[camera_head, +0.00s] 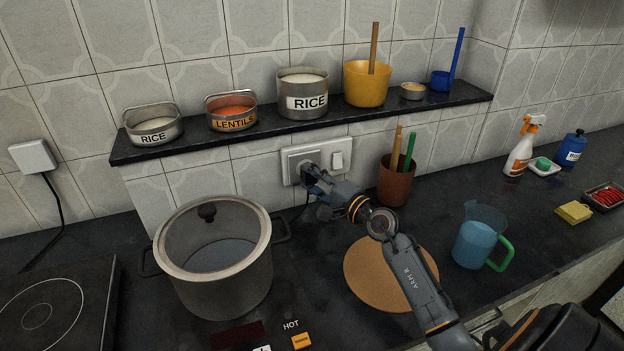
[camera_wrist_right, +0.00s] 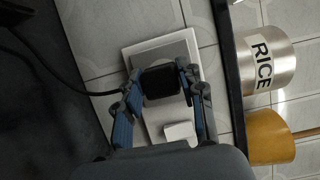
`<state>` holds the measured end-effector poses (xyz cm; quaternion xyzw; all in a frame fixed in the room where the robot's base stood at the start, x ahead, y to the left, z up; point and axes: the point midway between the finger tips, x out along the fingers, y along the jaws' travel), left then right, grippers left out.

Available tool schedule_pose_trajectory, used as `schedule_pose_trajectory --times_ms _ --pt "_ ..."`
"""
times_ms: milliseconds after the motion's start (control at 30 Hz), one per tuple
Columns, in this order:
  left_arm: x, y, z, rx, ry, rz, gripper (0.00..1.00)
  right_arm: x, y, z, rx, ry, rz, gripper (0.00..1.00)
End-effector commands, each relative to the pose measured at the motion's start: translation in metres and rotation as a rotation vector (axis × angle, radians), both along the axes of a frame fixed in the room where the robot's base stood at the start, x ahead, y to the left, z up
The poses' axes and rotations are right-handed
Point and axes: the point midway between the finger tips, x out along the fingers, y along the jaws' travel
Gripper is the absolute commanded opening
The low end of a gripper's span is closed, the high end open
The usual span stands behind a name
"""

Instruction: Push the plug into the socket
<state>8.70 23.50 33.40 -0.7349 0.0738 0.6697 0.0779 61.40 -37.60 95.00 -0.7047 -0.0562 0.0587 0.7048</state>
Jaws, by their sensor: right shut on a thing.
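The socket is in a pale wall plate (camera_head: 292,155) below the shelf in the head view. The plate also shows in the right wrist view (camera_wrist_right: 150,48). A dark plug (camera_wrist_right: 160,82) sits in front of the socket part of the plate, between the fingers of my right gripper (camera_wrist_right: 161,84). The right gripper (camera_head: 312,179) is shut on the plug, right at the plate. A black cord (camera_wrist_right: 60,78) runs off to the left in the wrist view. The fingers and plug hide the socket holes, so I cannot tell how deep the plug sits. My left gripper is not in view.
A rocker switch (camera_head: 337,160) is beside the socket. A dark shelf (camera_head: 225,136) with labelled tins is above. A lidded pot (camera_head: 222,275) stands left, a brown utensil cup (camera_head: 396,184) right. A round cork mat (camera_head: 367,268) lies under my arm; a blue jug (camera_head: 474,245) stands farther right.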

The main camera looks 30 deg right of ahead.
Motion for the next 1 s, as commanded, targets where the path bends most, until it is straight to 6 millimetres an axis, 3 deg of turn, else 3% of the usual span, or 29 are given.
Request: schedule_pose_trajectory --times_ms 1000 --pt "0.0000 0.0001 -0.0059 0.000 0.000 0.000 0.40 0.0086 -0.0019 0.0002 -0.001 -0.001 0.001 0.11"
